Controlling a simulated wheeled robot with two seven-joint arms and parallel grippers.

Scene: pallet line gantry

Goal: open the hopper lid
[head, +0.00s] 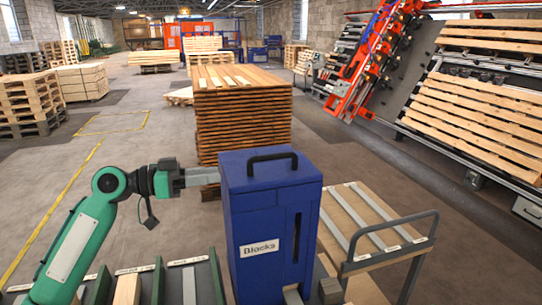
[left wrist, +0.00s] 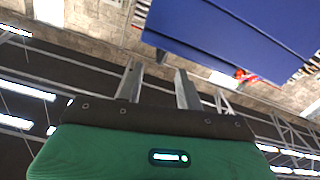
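The blue hopper (head: 261,240), labelled "Blocks", stands upright at the bottom centre of the head view. Its blue lid (head: 245,175) lies shut on top and carries a black bar handle (head: 272,157). My left gripper (head: 210,176) points right and is beside the hopper's upper left side, just below lid height. A small gap seems to remain, though contact is hard to judge. The left wrist view shows its two fingers (left wrist: 160,82) apart with nothing between them, and the blue hopper (left wrist: 235,40) above right. I do not see my right gripper.
A cart with a grey rail handle (head: 390,222) stands right of the hopper. A bench with dark green rails (head: 158,282) and labelled slats lies front left. A tall wooden stack (head: 242,125) rises behind the hopper. Open floor lies to the left.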

